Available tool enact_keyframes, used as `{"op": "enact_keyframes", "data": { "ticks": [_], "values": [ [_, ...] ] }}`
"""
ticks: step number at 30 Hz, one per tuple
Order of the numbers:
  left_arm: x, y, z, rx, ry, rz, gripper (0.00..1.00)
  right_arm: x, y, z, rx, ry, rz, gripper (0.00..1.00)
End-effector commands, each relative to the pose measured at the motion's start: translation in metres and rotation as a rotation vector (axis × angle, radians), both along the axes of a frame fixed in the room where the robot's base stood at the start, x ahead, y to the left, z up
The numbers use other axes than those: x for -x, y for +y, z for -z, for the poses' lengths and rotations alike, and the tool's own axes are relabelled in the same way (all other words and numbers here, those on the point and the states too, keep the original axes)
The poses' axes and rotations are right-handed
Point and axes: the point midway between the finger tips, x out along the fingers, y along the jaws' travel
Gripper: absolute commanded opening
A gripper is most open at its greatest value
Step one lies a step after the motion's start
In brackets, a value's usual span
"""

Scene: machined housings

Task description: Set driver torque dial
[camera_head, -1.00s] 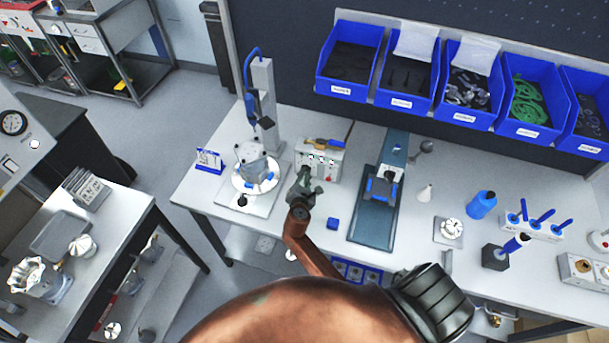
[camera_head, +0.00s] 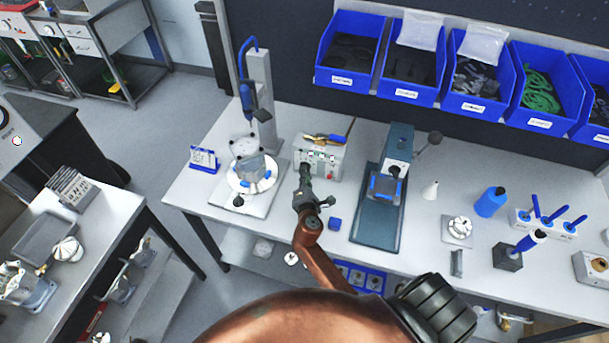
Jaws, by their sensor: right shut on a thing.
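The driver's control box (camera_head: 330,160) is a small pale box on the bench, with small buttons and lights on its front. My right gripper (camera_head: 305,172) comes up from below and its fingertips are at the lower left of the box's front face. It is shut on the torque dial there, which the fingers hide, so its setting cannot be read. A blue driver (camera_head: 247,95) hangs from a grey column stand left of the box. My left gripper is not in view.
A round fixture with a housing (camera_head: 252,174) stands left of the box. A blue press (camera_head: 385,190) stands to the right. Blue parts bins (camera_head: 413,95) hang behind the bench.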

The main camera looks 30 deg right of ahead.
Motion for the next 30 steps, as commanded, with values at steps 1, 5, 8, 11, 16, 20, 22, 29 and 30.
{"op": "enact_keyframes", "data": {
  "ticks": [1, 5, 8, 11, 16, 20, 22, 29, 30],
  "values": [
    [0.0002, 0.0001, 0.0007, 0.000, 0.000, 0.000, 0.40, 0.0005, -0.0008, 0.0007, -0.003, -0.001, 0.002, 0.00],
    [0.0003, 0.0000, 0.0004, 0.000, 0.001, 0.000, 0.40, 0.0005, -0.0008, 0.0001, -0.004, -0.003, 0.002, 0.00],
    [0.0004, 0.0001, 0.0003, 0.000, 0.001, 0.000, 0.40, 0.0005, -0.0009, -0.0001, -0.003, -0.002, 0.002, 0.00],
    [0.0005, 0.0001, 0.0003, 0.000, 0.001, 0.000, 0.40, 0.0005, -0.0009, 0.0000, -0.003, -0.002, 0.002, 0.00],
    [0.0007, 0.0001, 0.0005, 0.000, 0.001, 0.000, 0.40, 0.0004, -0.0007, -0.0001, -0.003, -0.002, 0.002, 0.21],
    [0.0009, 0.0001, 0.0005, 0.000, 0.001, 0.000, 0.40, 0.0003, -0.0005, -0.0001, -0.003, -0.002, 0.002, 0.27],
    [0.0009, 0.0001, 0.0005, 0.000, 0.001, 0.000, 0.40, 0.0002, -0.0004, 0.0000, -0.003, -0.002, 0.002, 0.27],
    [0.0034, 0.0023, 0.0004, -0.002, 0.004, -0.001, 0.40, 0.0036, 0.0019, -0.0007, -0.003, -0.003, 0.000, 0.27],
    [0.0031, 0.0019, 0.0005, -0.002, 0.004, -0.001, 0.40, 0.0066, 0.0036, -0.0010, -0.003, -0.002, 0.001, 0.27]
  ]
}}
